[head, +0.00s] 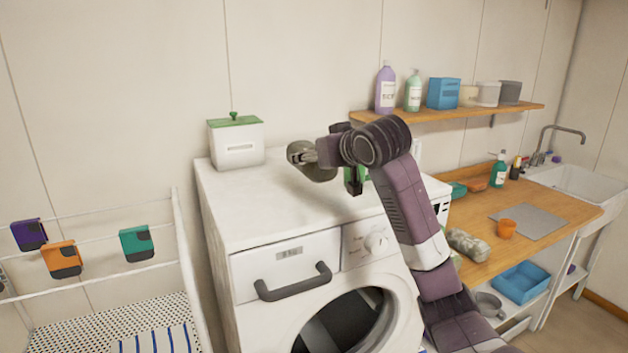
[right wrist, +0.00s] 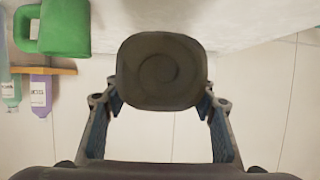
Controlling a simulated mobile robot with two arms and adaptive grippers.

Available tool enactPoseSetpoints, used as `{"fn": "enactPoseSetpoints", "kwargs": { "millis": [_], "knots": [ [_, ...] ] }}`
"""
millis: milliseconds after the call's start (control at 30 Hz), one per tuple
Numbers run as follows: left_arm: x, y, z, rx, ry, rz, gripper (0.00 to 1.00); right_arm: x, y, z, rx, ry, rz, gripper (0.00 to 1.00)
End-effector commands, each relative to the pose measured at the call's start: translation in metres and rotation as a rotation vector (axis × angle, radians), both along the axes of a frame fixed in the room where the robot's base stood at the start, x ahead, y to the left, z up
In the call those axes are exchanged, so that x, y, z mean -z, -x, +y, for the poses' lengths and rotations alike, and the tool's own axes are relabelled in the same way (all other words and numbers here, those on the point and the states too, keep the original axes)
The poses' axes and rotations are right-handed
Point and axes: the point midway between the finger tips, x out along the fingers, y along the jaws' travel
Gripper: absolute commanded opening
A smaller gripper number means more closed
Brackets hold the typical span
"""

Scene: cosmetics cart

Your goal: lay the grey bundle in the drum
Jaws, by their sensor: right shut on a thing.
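The grey bundle (head: 318,174), a dark roll with a spiral end, is held above the washing machine top. It also shows end-on between the fingers in the right wrist view (right wrist: 162,72). My right gripper (head: 303,157) is shut on it, with a finger on each side (right wrist: 160,108). The drum (head: 345,322) is the dark round opening in the washer's front, below and in front of the bundle. Its door is not clearly visible, and my right arm passes close to its right side. My left gripper is out of view.
The white washer top (head: 255,205) carries a green-lidded box (head: 236,142) at its back left. A green container (right wrist: 62,28) stands near the bundle, partly hidden by my arm in the head view. A drying rack (head: 90,265) stands left; a wooden counter (head: 555,225) is right.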

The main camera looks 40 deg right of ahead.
Motion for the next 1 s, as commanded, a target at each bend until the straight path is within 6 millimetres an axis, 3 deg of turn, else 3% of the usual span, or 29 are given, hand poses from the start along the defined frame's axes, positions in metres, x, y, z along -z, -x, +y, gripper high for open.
{"fn": "enactPoseSetpoints", "kwargs": {
  "millis": [333,567,933,967,1000],
  "knots": [
    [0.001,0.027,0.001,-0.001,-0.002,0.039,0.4,0.031,0.0,0.0,0.0,0.0,0.001,0.22],
    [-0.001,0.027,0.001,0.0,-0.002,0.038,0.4,0.054,0.0,0.0,-0.001,-0.001,-0.002,0.22],
    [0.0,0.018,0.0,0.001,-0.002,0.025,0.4,0.058,0.0,0.0,0.0,0.001,-0.002,0.22],
    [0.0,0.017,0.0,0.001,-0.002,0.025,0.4,0.058,0.0,0.0,0.0,0.0,0.0,0.54],
    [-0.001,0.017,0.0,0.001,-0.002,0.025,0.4,0.058,0.0,0.0,0.0,0.0,-0.001,0.58]
  ]
}}
